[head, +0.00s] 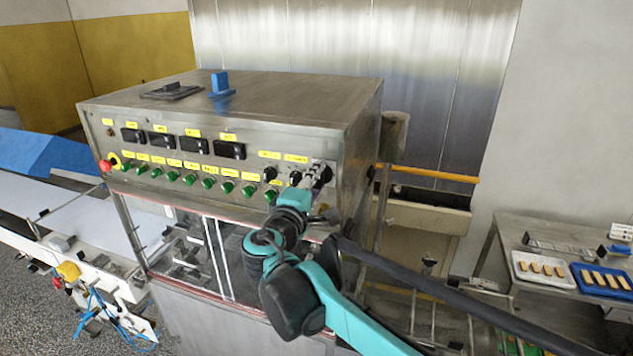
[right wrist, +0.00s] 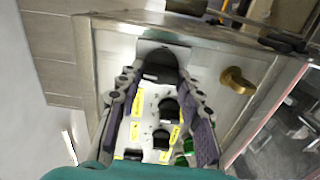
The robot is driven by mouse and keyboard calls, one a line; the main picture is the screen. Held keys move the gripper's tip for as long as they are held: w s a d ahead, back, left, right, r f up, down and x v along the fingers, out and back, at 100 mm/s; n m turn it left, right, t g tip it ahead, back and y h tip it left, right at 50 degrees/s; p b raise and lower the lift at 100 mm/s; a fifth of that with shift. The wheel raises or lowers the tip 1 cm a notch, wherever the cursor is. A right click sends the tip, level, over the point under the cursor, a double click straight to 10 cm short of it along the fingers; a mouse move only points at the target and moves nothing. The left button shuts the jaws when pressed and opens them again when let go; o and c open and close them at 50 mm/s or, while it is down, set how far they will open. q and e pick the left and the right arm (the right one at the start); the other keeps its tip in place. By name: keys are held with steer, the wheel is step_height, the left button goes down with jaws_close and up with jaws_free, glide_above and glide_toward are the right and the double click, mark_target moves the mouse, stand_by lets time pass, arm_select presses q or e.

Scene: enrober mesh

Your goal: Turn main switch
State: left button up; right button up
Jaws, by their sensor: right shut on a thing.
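The control panel (head: 205,160) is the front face of a steel machine cabinet. My right gripper (head: 320,172) is at the panel's upper right end. It hides what is there in the head view. In the right wrist view, the fingers of my right gripper (right wrist: 160,75) reach to either side of a black knob, which I take to be the main switch (right wrist: 158,62). The jaws are shut on it. Smaller black knobs (right wrist: 168,108) and green buttons (right wrist: 188,146) show between the fingers. My left gripper is not in view.
A red emergency button (head: 105,165) sits at the panel's left end. A brass-coloured knob (right wrist: 237,80) sticks out beside the right finger in the wrist view. A conveyor (head: 85,215) is at left. A table with a white tray (head: 541,268) and a blue tray (head: 603,281) stands at right.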

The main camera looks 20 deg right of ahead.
steer(key=shift+n, duration=0.3)
stand_by(0.4)
steer(key=o, duration=1.2)
steer(key=shift+c, duration=0.2)
steer(key=shift+a, duration=0.1)
steer(key=v, duration=1.2)
